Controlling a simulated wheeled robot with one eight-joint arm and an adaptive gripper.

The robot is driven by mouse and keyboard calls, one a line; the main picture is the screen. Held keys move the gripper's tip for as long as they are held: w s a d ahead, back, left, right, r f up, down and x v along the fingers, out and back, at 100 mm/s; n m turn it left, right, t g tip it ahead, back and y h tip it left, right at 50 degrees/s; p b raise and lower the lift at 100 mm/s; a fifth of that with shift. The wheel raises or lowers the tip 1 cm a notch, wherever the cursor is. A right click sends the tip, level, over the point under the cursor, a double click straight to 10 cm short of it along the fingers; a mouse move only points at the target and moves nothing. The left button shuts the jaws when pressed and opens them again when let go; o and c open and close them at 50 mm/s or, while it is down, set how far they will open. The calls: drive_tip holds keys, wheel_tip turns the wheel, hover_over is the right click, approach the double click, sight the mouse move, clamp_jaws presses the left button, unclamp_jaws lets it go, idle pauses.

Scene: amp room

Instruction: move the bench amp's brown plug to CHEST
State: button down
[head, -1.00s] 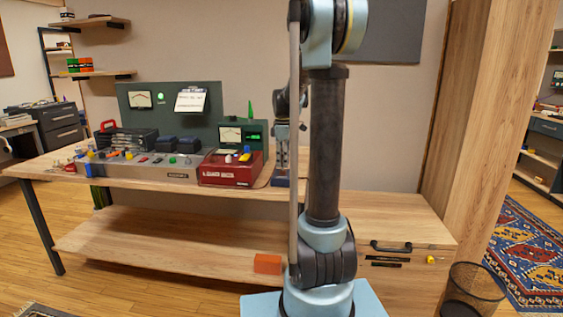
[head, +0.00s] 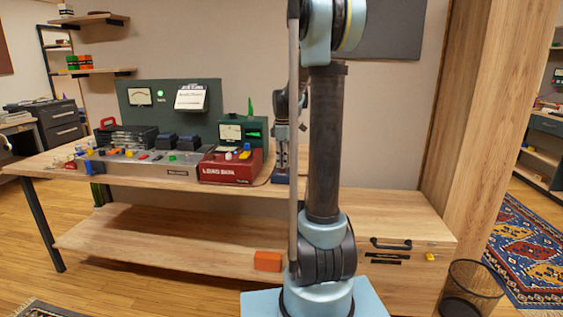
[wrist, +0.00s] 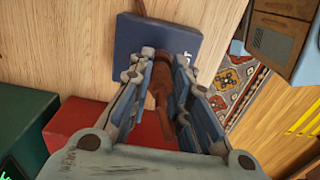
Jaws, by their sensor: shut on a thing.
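My gripper (wrist: 163,100) is shut on a brown plug (wrist: 160,85) in the wrist view, with a brown cord (wrist: 141,8) above it. The plug overlaps a dark blue box (wrist: 135,45), and I cannot tell whether they touch. In the head view my gripper (head: 283,155) points down over the table's right part, partly behind my arm; the plug cannot be made out there. A long grey unit (head: 150,168) with coloured plugs or knobs lies on the table. A red unit (head: 228,170) stands between it and my gripper. No CHEST label is readable.
A green meter box (head: 256,127) stands behind the red unit. A dark green panel (head: 135,97) with a clipped paper (head: 191,97) stands at the back. An orange block (head: 268,261) lies on the lower shelf (head: 160,235). A wire basket (head: 470,290) stands at right.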

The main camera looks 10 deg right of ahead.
drive_tip(key=shift+f, duration=0.2)
drive_tip(key=c, duration=1.4)
unclamp_jaws()
wheel_tip(320, 180, up, 12)
drive_tip(key=shift+w+f, duration=0.1)
drive_tip(key=s+f+m, duration=0.4)
drive_tip(key=s+f, duration=0.2)
drive_tip(key=s, duration=0.5)
drive_tip(key=s+f+m+t, duration=0.1)
drive_tip(key=s+f+m, duration=0.4)
drive_tip(key=s, duration=0.7)
drive_tip(key=s+f+m+t, duration=0.1)
drive_tip(key=s+f+m, duration=0.4)
drive_tip(key=s+f, duration=0.4)
drive_tip(key=shift+s+a+f, duration=0.1)
drive_tip(key=shift+s+f, duration=0.05)
drive_tip(key=shift+s, duration=0.6)
drive_tip(key=shift+s+a+f, duration=0.1)
drive_tip(key=shift+s, duration=0.6)
